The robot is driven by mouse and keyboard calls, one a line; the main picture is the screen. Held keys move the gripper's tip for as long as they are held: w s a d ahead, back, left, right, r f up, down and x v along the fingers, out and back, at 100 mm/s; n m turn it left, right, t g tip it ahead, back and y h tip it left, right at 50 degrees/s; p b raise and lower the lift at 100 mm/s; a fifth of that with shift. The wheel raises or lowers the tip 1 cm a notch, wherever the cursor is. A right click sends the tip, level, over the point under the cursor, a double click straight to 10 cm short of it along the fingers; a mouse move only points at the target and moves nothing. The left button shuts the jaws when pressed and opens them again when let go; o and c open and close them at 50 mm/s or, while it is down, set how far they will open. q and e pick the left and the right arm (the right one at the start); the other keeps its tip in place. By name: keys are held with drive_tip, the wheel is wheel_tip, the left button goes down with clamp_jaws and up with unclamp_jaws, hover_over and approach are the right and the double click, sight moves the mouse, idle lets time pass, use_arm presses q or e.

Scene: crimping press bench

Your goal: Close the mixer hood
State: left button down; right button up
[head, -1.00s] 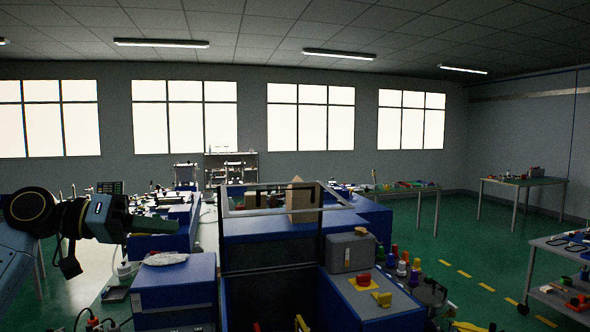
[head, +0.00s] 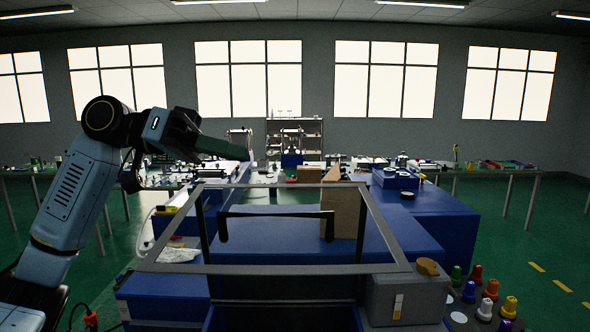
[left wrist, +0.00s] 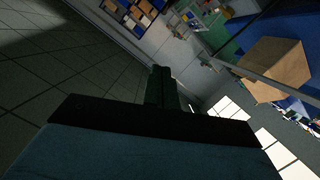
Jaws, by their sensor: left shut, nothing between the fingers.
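The mixer hood (head: 275,269) is a see-through panel with a grey rectangular frame, in the middle of the head view. A black bar handle (head: 275,214) runs across it. The frame stands raised over the blue machine; its exact angle is hard to tell. My left gripper (head: 245,152) is shut and empty, pointing right. In the head view it appears above the frame's far left corner, with no contact visible. Its dark fingers (left wrist: 163,85) also show together in the left wrist view. My right gripper is not in view.
A tan block (head: 343,208) stands behind the hood panel; it also shows in the left wrist view (left wrist: 274,68). A grey box (head: 405,298) with a tan knob sits right of the hood, beside several coloured-capped bottles (head: 491,290). Space above the hood looks clear.

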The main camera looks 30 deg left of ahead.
use_arm(q)
drive_tip(key=d+p, duration=0.1)
drive_tip(key=d, duration=0.3)
drive_tip(key=p, duration=0.2)
hover_over(291, 235)
drive_tip(key=w, duration=0.2)
drive_tip(key=shift+s+a+f, duration=0.1)
drive_tip(key=shift+a+f, duration=0.1)
drive_tip(key=shift+f, duration=0.25)
drive_tip(key=shift+s+a+f, duration=0.1)
drive_tip(key=shift+a+f, duration=0.05)
drive_tip(key=shift+f, duration=0.25)
drive_tip(key=f, duration=0.1)
drive_tip(key=s+f, duration=0.1)
drive_tip(key=f, duration=0.1)
drive_tip(key=shift+s+d, duration=0.1)
drive_tip(key=shift+d, duration=0.1)
drive_tip(key=shift+s+f, duration=0.1)
drive_tip(key=shift+f, duration=0.1)
drive_tip(key=shift+d+f, duration=0.15)
drive_tip(key=shift+f, duration=0.05)
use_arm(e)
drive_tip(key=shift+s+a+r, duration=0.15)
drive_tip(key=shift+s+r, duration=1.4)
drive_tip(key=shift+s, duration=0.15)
use_arm(q)
drive_tip(key=shift+s, duration=0.1)
drive_tip(key=shift+f, duration=0.1)
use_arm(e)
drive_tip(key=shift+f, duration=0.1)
